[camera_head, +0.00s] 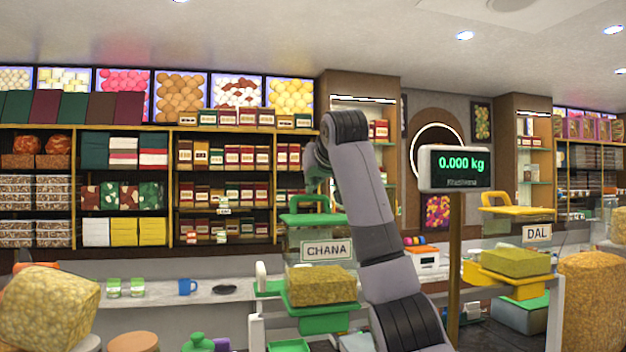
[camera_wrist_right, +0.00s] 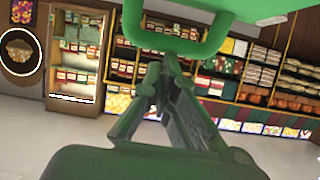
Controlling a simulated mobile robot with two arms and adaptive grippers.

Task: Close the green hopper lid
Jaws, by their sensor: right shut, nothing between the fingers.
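The green hopper lid (camera_head: 314,219) is a flat green slab with a raised loop handle (camera_head: 308,200). It sits above the clear hopper with the CHANA sign (camera_head: 327,250). I cannot tell whether there is a gap under the lid. My right gripper (camera_head: 316,181) points down just above the handle, partly hidden by my own arm. In the wrist view my right gripper (camera_wrist_right: 166,62) is shut and empty, its tips close to the green handle (camera_wrist_right: 210,42). The lid's green surface (camera_wrist_right: 262,8) shows beyond it. My left gripper is out of view.
A scale display (camera_head: 461,170) on a post stands right of my arm. A yellow-lidded DAL hopper (camera_head: 518,210) is further right. A block of chana (camera_head: 321,284) lies below the green hopper. A blue mug (camera_head: 187,287) stands on the back counter. Stocked shelves line the wall.

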